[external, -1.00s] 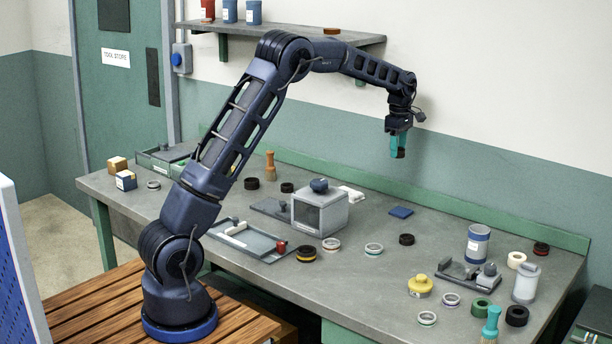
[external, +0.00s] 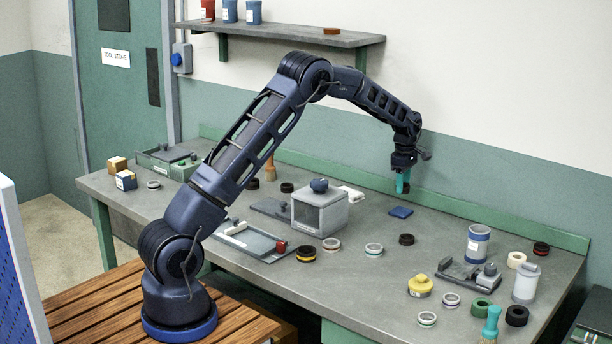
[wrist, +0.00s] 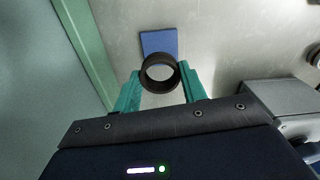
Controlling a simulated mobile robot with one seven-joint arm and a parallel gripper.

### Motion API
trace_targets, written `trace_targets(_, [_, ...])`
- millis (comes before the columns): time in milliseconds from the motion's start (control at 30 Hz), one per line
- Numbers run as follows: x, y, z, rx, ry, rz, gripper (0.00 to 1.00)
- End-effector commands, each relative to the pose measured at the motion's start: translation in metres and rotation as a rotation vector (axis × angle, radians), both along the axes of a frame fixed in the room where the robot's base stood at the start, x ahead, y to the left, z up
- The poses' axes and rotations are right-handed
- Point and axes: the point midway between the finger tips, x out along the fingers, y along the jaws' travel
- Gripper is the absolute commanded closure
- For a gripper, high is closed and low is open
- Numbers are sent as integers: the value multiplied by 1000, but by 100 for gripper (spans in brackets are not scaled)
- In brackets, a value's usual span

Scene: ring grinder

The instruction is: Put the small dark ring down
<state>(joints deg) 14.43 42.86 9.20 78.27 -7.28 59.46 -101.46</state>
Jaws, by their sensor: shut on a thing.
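The small dark ring (wrist: 145,80) is between the teal fingertips of my gripper (wrist: 160,84) in the wrist view. My gripper is shut on it. In the external view my gripper (external: 403,184) points down above the back of the bench, and the dark ring (external: 406,188) shows at its fingertips. The ring looks to be above the bench top, a little behind a flat blue pad (external: 401,212). The blue pad also shows just beyond the ring in the wrist view (wrist: 159,40).
A grey box with a dark knob (external: 320,209) stands left of the pad. Another dark ring (external: 407,239) lies in front of it. A blue canister (external: 478,244) stands to the right. The green back rail (external: 460,207) runs close behind my gripper.

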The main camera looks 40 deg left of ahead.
Motion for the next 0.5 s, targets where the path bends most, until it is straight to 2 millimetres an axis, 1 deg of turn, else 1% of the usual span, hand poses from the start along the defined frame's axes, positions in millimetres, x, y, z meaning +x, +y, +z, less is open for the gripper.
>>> trace_targets(33, [0, 1, -9, 1, 2, 1, 83])
trace_targets(100, [0, 1, -17, 1, 1, 1, 83])
trace_targets(367, [0, 1, -32, 0, 0, 1, 83])
trace_targets(500, [0, 1, -50, 1, 1, 0, 83])
